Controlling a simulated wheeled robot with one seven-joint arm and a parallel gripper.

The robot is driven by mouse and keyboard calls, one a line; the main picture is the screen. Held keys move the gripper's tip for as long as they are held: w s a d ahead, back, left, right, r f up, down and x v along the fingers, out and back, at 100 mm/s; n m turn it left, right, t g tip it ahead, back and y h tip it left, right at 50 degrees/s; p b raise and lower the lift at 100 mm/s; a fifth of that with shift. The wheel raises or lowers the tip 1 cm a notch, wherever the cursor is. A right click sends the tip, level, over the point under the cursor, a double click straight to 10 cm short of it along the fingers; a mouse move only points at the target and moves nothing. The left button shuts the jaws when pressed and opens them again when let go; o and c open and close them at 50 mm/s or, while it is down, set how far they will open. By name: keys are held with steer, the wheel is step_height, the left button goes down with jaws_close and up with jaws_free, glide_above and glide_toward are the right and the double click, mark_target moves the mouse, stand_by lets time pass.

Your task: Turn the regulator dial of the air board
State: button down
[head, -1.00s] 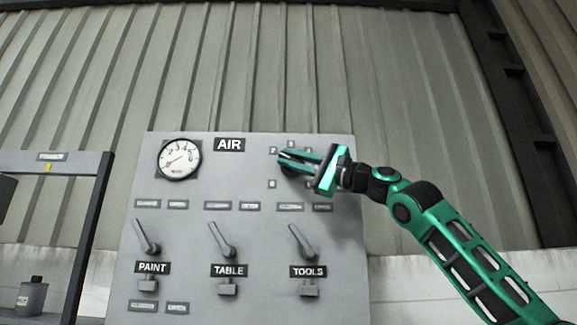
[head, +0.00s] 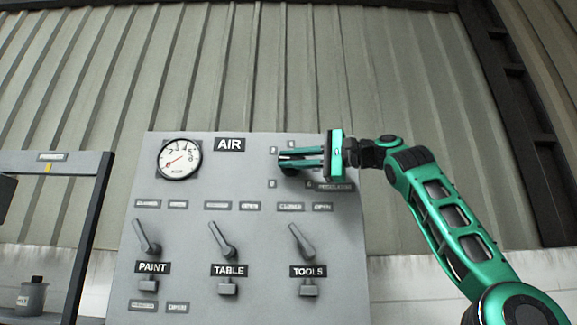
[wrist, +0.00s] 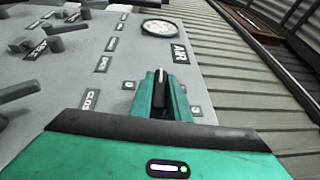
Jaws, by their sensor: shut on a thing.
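The grey air board (head: 190,230) stands in the middle of the head view, with a round gauge (head: 179,159) at its upper left and an AIR label. The dark regulator dial (head: 288,170) is at its upper right, mostly hidden by my gripper (head: 284,160). In the wrist view the dial (wrist: 159,92) shows as a black grip with a white mark between the green fingers. My gripper is shut on the dial, reaching in from the right. The gauge also shows in the wrist view (wrist: 161,28).
Three levers stand lower on the board over the labels PAINT (head: 152,268), TABLE (head: 229,270) and TOOLS (head: 308,271). A dark-framed shelf (head: 90,215) with a small container (head: 32,297) is at the left. A corrugated wall (head: 400,80) is behind.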

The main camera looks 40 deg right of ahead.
steer(key=shift+a+n+g+h, duration=0.15)
steer(key=shift+n+g+h, duration=0.15)
steer(key=shift+g, duration=0.2)
stand_by(0.8)
steer(key=c, duration=1.7)
jaws_free()
steer(key=shift+w, duration=0.15)
steer(key=shift+s+d, duration=0.3)
steer(key=v, duration=1)
